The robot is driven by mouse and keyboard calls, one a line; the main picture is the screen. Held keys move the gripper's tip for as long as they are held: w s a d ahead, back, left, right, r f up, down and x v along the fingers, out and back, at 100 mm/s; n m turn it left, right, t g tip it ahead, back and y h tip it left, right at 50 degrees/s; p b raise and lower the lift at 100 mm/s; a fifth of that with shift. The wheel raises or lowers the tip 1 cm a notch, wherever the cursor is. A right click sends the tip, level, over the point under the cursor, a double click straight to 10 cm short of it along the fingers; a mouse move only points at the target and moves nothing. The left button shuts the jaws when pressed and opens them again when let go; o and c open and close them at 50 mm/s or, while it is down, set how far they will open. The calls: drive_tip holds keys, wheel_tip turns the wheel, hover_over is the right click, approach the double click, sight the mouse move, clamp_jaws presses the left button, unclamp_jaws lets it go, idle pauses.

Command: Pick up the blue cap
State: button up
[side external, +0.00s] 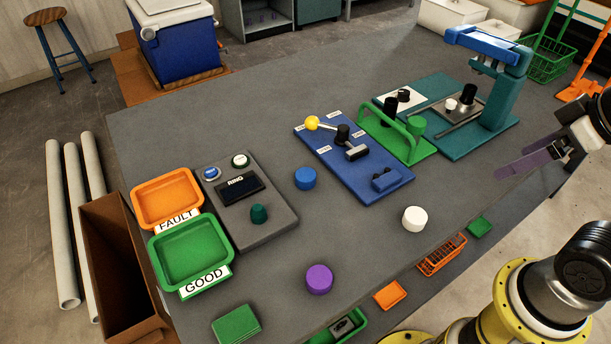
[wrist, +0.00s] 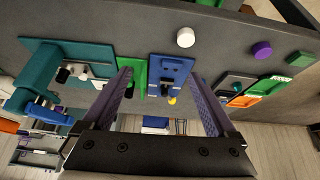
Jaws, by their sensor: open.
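The blue cap (side external: 305,179) is a short round cylinder standing on the grey table, between the grey RING panel and the blue lever board in the side view. I cannot make it out in the wrist view; the right finger may cover it. My gripper (side external: 512,160) is at the right of the side view, above the table's right edge, well away from the blue cap. In the wrist view my gripper (wrist: 161,78) has its two purple fingers wide apart with nothing held between them.
A white cap (side external: 414,219) and a purple cap (side external: 319,279) stand nearby. The blue lever board (side external: 385,195), green handle stand (side external: 420,147) and tall teal press (side external: 502,100) rise behind. The RING panel (side external: 275,220), orange FAULT tray (side external: 140,203) and green GOOD tray (side external: 158,257) lie left.

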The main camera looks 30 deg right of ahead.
drive_tip(key=w+a+r+n+y, duration=0.2)
drive_tip(key=w+a+r+n, duration=0.1)
drive_tip(key=w+r+n, duration=0.35)
drive_tip(key=n+g+y, duration=0.3)
drive_tip(key=n+g, duration=0.2)
drive_tip(key=n, duration=0.4)
hover_over(304, 174)
drive_tip(key=d, duration=0.3)
wheel_tip(304, 174, down, 20)
drive_tip(key=shift+s+x, duration=0.15)
drive_tip(key=shift+x, duration=1.35)
drive_tip(key=shift+s+x, duration=0.1)
drive_tip(key=shift+x, duration=1.45)
drive_tip(key=shift+d, duration=0.1)
